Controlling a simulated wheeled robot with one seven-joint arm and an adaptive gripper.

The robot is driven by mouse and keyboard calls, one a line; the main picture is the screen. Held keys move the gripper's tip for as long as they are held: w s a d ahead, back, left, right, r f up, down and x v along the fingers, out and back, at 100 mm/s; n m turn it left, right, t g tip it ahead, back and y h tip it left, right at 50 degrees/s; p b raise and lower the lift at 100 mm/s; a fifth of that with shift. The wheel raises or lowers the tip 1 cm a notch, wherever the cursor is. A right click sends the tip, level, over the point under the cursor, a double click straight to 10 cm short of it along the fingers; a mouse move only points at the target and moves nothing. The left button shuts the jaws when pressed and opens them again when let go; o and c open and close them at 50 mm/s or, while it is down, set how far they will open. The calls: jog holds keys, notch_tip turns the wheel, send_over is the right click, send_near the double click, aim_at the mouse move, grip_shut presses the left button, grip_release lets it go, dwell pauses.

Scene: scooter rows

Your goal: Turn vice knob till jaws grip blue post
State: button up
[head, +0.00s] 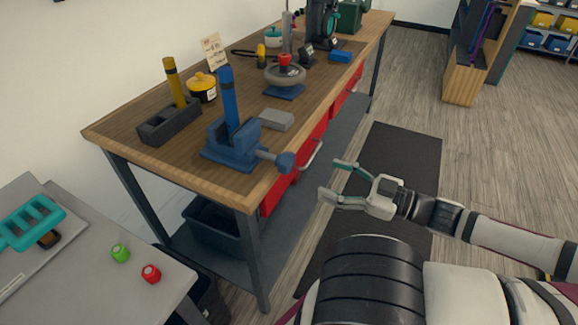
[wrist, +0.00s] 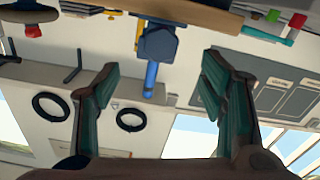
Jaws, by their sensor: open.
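The blue vice (head: 232,148) stands near the front corner of the wooden workbench. Its knob (head: 285,161) sticks out to the right, past the bench edge. The blue post (head: 229,98), with a dark band, stands upright between the jaws; I cannot tell whether they touch it. My gripper (head: 337,180) is open and empty, to the right of the knob and apart from it, beyond the bench edge. In the wrist view, which looks upside down, the vice knob (wrist: 157,44) and blue post (wrist: 150,78) show between and beyond the open fingers (wrist: 160,85).
A dark block with a yellow post (head: 174,82), a yellow pot (head: 202,88) and a grey block (head: 276,119) stand near the vice. A grey side table (head: 90,285) holds green and red pieces. Red drawers (head: 314,145) sit under the bench.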

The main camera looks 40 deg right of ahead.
aim_at(291, 165)
jog(key=b+x, duration=0.1)
jog(key=x, duration=1)
jog(key=shift+w+a, duration=0.15)
jog(key=shift+w, duration=0.2)
jog(key=c, duration=1.2)
jog(key=shift+o, duration=0.2)
jog(key=shift+m+p, duration=0.3)
jog(key=shift+p, duration=0.05)
